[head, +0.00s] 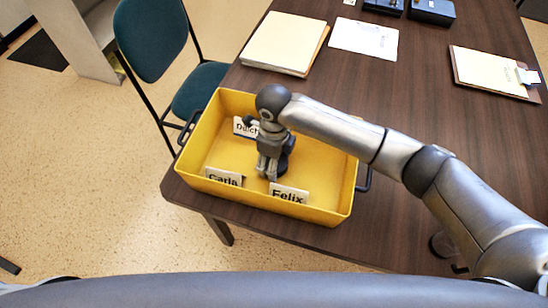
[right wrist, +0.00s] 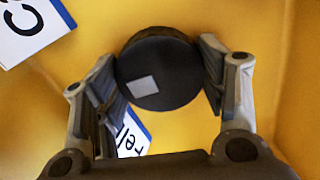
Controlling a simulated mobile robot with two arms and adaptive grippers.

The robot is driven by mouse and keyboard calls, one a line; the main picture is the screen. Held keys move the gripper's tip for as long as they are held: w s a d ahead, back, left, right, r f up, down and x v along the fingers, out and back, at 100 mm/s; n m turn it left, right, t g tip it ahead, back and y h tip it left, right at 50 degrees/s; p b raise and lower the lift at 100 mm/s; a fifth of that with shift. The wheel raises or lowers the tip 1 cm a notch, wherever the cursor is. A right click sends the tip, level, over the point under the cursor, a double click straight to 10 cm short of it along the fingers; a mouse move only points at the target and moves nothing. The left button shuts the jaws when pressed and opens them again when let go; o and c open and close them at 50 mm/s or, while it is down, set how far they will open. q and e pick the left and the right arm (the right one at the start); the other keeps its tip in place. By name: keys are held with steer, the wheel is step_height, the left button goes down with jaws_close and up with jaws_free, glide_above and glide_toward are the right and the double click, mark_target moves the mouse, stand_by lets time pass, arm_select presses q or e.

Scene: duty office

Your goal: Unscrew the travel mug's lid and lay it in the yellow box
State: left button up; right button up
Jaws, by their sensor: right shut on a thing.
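The yellow box (head: 342,185) stands on the near left corner of the dark table. My right gripper (head: 268,172) reaches down inside it. In the right wrist view its two fingers (right wrist: 165,85) are shut on a round black lid (right wrist: 175,92) with a pale square on its face. The yellow of the box shows behind the lid. In the head view the lid is mostly hidden by the gripper, and I cannot tell whether it touches the box floor. I cannot make out the travel mug for certain. My left gripper is not in view.
A small dark round object (head: 441,244) is partly hidden by my right arm. Folders (head: 284,42), a paper and a clipboard (head: 492,72) lie farther back. A chair (head: 152,35) stands left.

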steer(key=shift+f, duration=0.1)
steer(key=o, duration=0.7)
steer(key=shift+o, duration=0.8)
steer(key=shift+r, duration=0.4)
step_height(320, 180, up, 12)
steer(key=b, duration=0.1)
steer(key=shift+f, duration=0.2)
steer(key=shift+r, duration=0.1)
